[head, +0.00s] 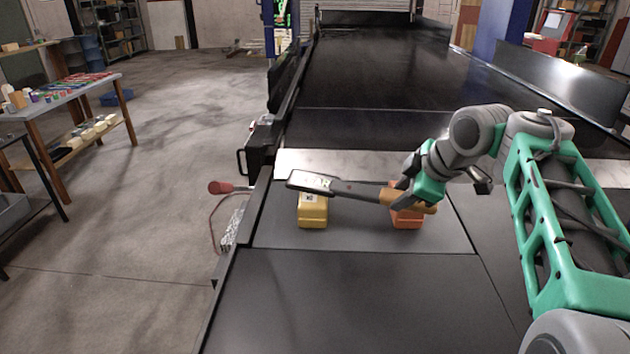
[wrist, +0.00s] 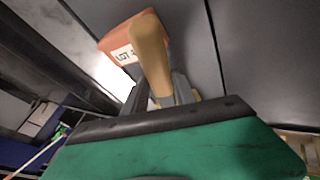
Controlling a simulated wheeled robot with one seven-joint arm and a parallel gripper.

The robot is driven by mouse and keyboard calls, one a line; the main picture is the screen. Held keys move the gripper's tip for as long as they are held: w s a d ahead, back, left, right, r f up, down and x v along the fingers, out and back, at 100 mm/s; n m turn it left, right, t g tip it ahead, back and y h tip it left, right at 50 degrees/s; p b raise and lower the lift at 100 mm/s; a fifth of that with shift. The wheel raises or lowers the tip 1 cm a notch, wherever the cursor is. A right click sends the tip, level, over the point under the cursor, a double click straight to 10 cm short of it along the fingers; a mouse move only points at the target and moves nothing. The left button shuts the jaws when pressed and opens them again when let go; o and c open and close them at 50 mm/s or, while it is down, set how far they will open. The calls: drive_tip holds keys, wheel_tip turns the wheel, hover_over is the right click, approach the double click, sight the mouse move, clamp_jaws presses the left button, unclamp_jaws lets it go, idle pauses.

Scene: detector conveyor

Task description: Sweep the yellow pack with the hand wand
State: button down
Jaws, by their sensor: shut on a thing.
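The yellow pack (head: 313,213) sits on the grey plate of the conveyor in the head view. The hand wand has a dark grey flat head (head: 311,182) and a tan handle (head: 400,199). My gripper (head: 399,194) is shut on the wand near the front of its handle. The wand points left, and its head overlaps the upper part of the yellow pack in the picture; I cannot tell whether they touch. In the wrist view the wand's tan handle (wrist: 150,55) sticks out of the jaws, and the wand's head is hidden.
An orange pack (head: 407,218) sits on the plate to the right, behind the handle; its label shows in the wrist view (wrist: 124,55). A red knob (head: 216,187) juts from the conveyor's left side. The near belt (head: 330,300) is clear.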

drive_tip(key=shift+r, duration=0.15)
idle(0.3)
wheel_tip(320, 180, up, 6)
drive_tip(key=p, duration=0.5)
